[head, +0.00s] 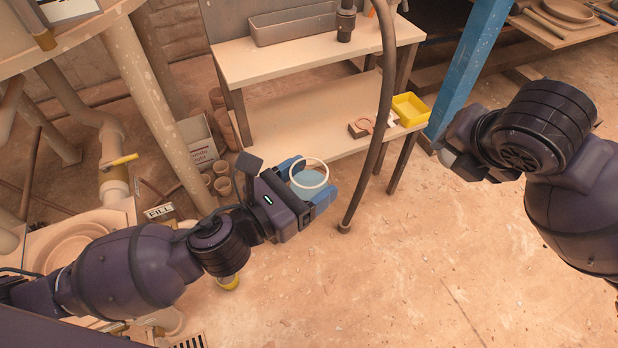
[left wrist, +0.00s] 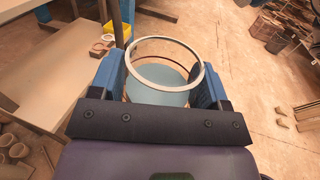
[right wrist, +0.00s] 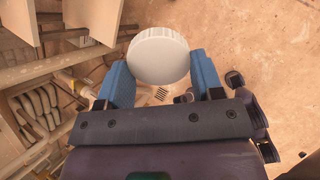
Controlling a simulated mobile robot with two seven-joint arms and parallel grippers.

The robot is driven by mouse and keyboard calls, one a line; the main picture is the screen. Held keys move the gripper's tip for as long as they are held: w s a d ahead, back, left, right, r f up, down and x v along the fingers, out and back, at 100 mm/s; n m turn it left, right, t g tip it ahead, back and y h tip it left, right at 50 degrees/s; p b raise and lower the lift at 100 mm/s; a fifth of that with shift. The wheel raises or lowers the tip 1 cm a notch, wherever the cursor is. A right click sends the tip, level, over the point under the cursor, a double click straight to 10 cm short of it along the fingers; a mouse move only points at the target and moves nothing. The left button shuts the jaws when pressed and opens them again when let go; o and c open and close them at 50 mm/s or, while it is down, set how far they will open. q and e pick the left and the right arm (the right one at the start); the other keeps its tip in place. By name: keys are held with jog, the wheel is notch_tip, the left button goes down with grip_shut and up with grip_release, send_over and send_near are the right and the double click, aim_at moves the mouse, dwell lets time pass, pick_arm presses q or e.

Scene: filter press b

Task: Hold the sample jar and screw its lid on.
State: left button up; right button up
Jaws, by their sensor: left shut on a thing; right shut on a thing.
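The sample jar (head: 309,177) is a clear jar with a pale rim and blue-grey contents, its mouth open and facing up. My left gripper (head: 308,187) is shut on the jar, with blue fingers on either side; the jar also shows in the left wrist view (left wrist: 160,87). The white round lid (right wrist: 158,56) is between the blue fingers of my right gripper (right wrist: 160,80), which is shut on it.
A bench (head: 320,54) with a lower shelf stands behind the jar, with a yellow tray (head: 410,109) at its right end. A brown hose (head: 384,110) hangs just right of the jar. A blue post (head: 470,65) stands behind my right arm. Open floor lies between the arms.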

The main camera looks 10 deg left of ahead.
jog(key=w+a+r+n+g+y, duration=0.1)
jog(key=a+r+n+g, duration=0.1)
jog(key=a+r+n, duration=0.5)
jog(key=w+a+r+g+y, duration=0.1)
jog(key=a+r, duration=0.3)
jog(key=a, duration=0.8)
jog(key=s+a+f+n+g+h, duration=0.2)
jog(key=s+f+n+g, duration=0.1)
jog(key=s+n, duration=0.3)
jog(key=shift+s+a+f+n+g+h, duration=0.25)
jog(key=shift+s+f+n+g+h, duration=0.1)
jog(key=shift+f+n, duration=0.4)
jog(key=shift+f, duration=0.15)
jog(key=shift+f, duration=1.85)
